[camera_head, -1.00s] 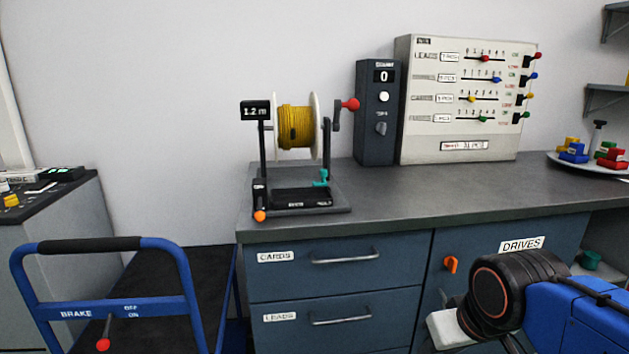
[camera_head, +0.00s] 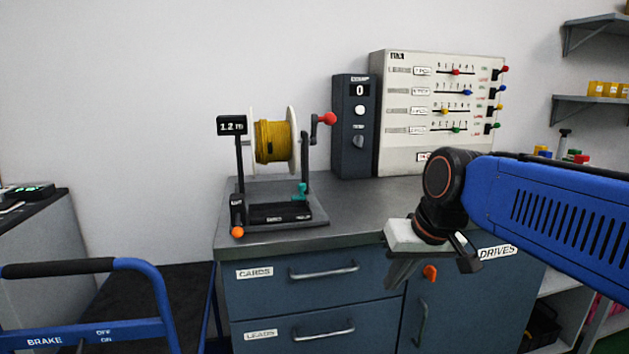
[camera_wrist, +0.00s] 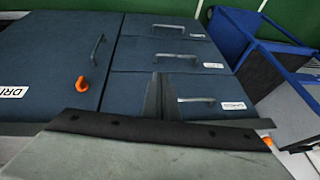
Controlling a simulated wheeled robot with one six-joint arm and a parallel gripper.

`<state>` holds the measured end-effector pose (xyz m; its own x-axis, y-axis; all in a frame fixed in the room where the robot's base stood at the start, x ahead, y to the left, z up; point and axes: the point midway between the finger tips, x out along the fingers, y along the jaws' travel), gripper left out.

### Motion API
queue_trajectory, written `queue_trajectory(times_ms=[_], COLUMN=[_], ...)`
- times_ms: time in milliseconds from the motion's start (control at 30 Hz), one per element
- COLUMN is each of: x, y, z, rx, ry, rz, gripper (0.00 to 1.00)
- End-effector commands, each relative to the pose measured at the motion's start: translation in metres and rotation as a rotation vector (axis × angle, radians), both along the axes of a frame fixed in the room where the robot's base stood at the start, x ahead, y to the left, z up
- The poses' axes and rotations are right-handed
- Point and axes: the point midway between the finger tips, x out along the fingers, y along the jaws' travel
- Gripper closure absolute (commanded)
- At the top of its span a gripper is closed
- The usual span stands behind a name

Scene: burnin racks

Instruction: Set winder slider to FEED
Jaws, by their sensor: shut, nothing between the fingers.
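The winder (camera_head: 275,214) stands on the counter with a yellow spool (camera_head: 271,141). An orange-tipped dark lever (camera_head: 237,231) is at its front left corner, and a small teal part (camera_head: 300,190) stands at the right of its base. I cannot tell which is the slider, and the small labels are unreadable. My gripper (camera_head: 398,280) is shut and empty, pointing down in front of the cabinet, right of the winder. In the wrist view my fingers (camera_wrist: 162,98) are together before the drawer fronts. An orange tip (camera_wrist: 267,141) shows at the right there, partly hidden.
A red crank knob (camera_head: 328,119) sticks out right of the spool. A dark control box (camera_head: 353,140) and a pale slider panel (camera_head: 393,92) stand behind. Drawer handles (camera_head: 323,270) and an orange cabinet knob (camera_head: 430,272) project forward. A blue cart rail (camera_head: 160,290) is at left.

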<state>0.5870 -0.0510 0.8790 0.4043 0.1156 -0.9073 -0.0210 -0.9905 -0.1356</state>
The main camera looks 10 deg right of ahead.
Motion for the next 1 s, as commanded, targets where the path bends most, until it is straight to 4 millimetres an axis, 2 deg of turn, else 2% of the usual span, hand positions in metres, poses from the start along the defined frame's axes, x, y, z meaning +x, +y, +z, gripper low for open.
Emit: queue_trajectory(times_ms=[33, 100, 300, 500, 600, 800, 1000], x=[0.019, 0.042, 0.111, 0.176, 0.201, 0.228, 0.235], y=[0.002, 0.005, 0.011, 0.014, 0.013, 0.014, 0.018], z=[0.018, 0.042, 0.105, 0.160, 0.180, 0.201, 0.196], rx=[0.020, 0.053, 0.141, 0.224, 0.257, 0.293, 0.297], ry=[-0.001, -0.004, -0.015, -0.033, -0.042, -0.052, -0.052], rz=[-0.002, -0.003, 0.006, 0.026, 0.038, 0.054, 0.059], gripper=[1.00, 1.00, 1.00, 1.00, 1.00, 1.00, 1.00])
